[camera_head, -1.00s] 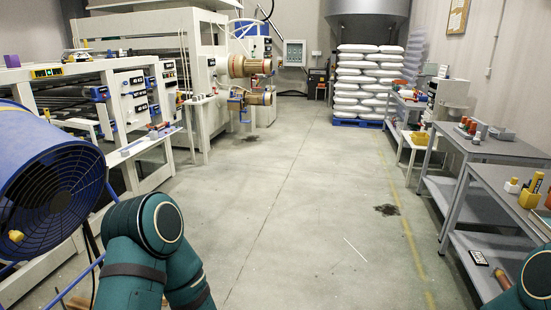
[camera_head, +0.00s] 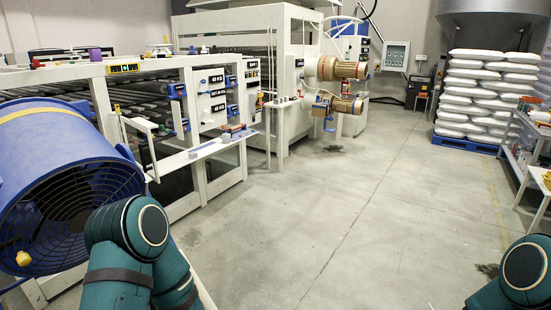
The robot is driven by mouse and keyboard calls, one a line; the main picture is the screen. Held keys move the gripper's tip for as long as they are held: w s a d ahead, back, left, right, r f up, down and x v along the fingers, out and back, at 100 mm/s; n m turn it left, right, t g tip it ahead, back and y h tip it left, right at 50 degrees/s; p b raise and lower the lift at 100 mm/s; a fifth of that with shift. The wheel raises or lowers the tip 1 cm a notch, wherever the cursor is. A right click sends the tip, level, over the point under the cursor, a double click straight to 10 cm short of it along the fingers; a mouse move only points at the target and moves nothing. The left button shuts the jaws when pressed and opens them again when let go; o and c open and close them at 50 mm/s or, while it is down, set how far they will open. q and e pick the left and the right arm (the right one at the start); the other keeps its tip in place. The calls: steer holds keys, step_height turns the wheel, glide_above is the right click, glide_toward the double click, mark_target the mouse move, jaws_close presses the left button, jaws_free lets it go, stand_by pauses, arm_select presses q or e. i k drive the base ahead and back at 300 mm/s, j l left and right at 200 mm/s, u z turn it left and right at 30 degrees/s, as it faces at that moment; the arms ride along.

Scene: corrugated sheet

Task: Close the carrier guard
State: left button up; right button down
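A long white machine frame (camera_head: 215,62) with dark rollers (camera_head: 145,95) runs along the left side. A white bar-like part (camera_head: 140,124) with blue fittings stands out from its near side, close behind the blue fan. I cannot tell for certain which part is the carrier guard, or whether it is open. Teal links of both my arms show at the bottom left and bottom right. Neither gripper is in view.
A large blue drum fan (camera_head: 62,180) stands at the near left, close to my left arm. A white ledge (camera_head: 212,147) juts from the machine. Stacked white sacks (camera_head: 485,95) sit on a blue pallet (camera_head: 465,145). The middle floor (camera_head: 350,225) is clear.

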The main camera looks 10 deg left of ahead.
mark_target(145, 126)
steer(key=i+u, duration=0.75)
steer(key=i+l+u, duration=0.1)
steer(key=i+u, duration=0.3)
steer(key=k, duration=0.1)
